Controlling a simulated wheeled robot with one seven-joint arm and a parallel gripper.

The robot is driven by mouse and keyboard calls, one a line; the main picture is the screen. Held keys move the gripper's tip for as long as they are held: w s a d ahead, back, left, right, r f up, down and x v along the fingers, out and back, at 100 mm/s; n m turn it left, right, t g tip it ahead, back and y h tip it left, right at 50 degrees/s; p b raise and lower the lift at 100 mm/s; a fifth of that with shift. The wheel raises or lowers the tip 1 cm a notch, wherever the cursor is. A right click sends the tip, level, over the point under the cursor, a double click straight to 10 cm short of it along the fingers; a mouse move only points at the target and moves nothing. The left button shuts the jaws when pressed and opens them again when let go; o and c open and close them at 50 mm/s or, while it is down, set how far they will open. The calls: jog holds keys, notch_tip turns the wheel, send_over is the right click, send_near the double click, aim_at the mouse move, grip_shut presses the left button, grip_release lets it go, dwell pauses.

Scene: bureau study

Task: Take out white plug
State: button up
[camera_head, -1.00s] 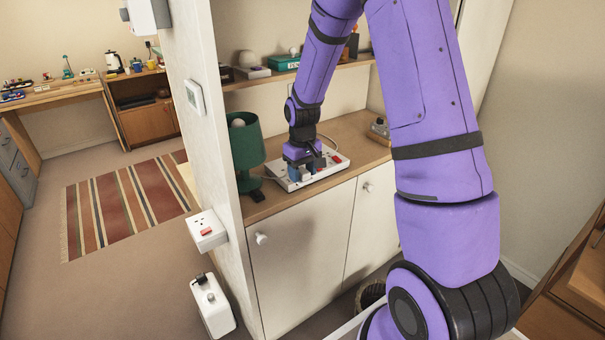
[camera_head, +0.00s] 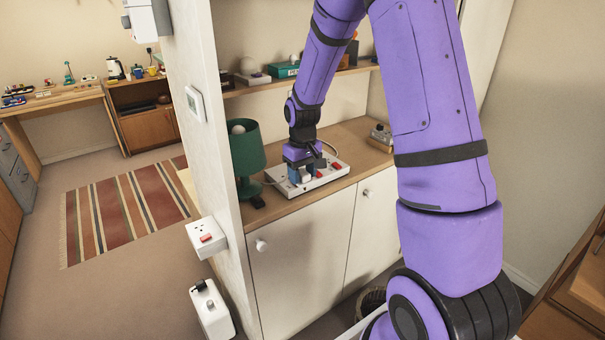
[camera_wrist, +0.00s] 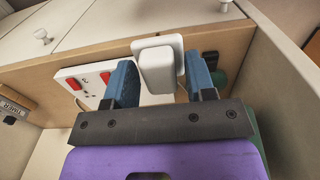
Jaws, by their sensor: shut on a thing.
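A white plug (camera_wrist: 158,68) shows in the wrist view between the two blue fingers of my gripper (camera_wrist: 160,84), which is shut on it. A white power strip (camera_head: 330,175) with red switches lies on the wooden counter, under my gripper (camera_head: 301,174) in the head view. In the wrist view the strip (camera_wrist: 84,88) shows left of the plug, with an empty socket and red switches. The plug's pins are hidden, so I cannot tell whether they are still in the strip.
A green lamp (camera_head: 247,150) stands on the counter (camera_head: 349,140) left of the strip, with a small black object (camera_head: 258,201) near the edge. A shelf (camera_head: 350,72) with several things runs above. A partition wall (camera_head: 205,150) bounds the left side.

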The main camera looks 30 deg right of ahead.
jog(key=shift+r, duration=1.75)
